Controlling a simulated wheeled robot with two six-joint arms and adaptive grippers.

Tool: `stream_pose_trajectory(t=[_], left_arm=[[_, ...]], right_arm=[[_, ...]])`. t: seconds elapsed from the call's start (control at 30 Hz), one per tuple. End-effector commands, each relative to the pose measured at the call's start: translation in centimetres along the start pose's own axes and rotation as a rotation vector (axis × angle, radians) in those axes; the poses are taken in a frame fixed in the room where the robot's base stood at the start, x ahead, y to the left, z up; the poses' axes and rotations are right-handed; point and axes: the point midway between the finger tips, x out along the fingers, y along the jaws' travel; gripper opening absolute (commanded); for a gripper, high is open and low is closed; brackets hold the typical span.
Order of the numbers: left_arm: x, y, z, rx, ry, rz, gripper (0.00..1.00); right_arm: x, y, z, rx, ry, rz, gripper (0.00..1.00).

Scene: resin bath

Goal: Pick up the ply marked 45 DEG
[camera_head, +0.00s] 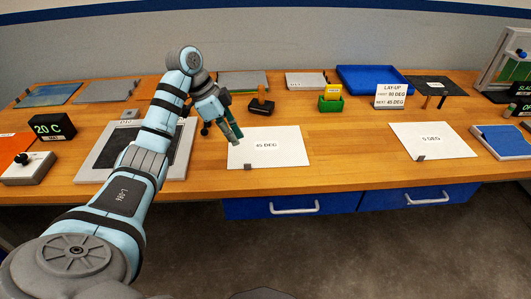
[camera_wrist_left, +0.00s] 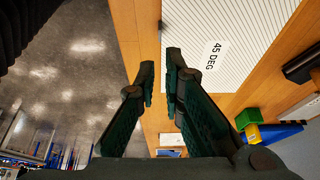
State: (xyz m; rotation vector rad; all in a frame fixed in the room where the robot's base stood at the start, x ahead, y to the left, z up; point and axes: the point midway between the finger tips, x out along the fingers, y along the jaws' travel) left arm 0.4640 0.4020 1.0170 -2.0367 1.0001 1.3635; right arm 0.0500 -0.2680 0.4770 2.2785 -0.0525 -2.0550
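The white ply marked 45 DEG (camera_head: 285,149) lies flat on the wooden bench, left of centre in the head view, with a small dark tab at its front edge. In the left wrist view the ply (camera_wrist_left: 258,25) shows fine stripes and its printed label. My left gripper (camera_head: 233,136) hangs over the ply's left end. In the left wrist view its two dark green fingers (camera_wrist_left: 160,72) stand apart with nothing between them, near the ply's edge. Whether a fingertip touches the ply I cannot tell. My right gripper is not in view.
Another white sheet (camera_head: 437,142), its label reading 5 DEG, lies to the right. A framed dark plate (camera_head: 93,157) lies left, partly behind my arm. Behind stand a dark wooden-handled tool (camera_head: 261,105), a green holder (camera_head: 331,104), a lay-up sign (camera_head: 390,96) and a blue tray (camera_head: 373,79).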

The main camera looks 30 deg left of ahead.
Motion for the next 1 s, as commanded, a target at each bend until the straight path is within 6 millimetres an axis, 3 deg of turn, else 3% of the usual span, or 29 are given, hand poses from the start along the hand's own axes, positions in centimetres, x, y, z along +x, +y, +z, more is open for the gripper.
stream_pose_trajectory(t=[0.03,0.1,0.33,0.53,0.73,0.83,1.0], left_arm=[[2.7,0.0,0.5,0.002,0.002,0.001,0.09],[4.2,0.0,0.4,0.003,0.003,0.001,0.09],[6.4,0.1,0.4,0.004,0.002,0.002,0.09],[10.1,0.3,0.8,0.005,0.003,0.002,0.09],[10.3,0.2,0.7,0.006,0.003,-0.001,0.09],[10.3,0.2,0.7,0.006,0.004,-0.001,0.0],[10.3,0.2,0.7,0.006,0.004,-0.001,0.0]], right_arm=[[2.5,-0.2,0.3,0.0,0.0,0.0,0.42],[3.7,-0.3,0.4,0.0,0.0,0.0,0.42],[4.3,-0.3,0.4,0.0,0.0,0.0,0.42],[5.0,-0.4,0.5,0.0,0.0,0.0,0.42],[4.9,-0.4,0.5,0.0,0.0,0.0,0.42],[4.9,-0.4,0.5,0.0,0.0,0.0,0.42],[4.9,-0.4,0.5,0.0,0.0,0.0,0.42]])
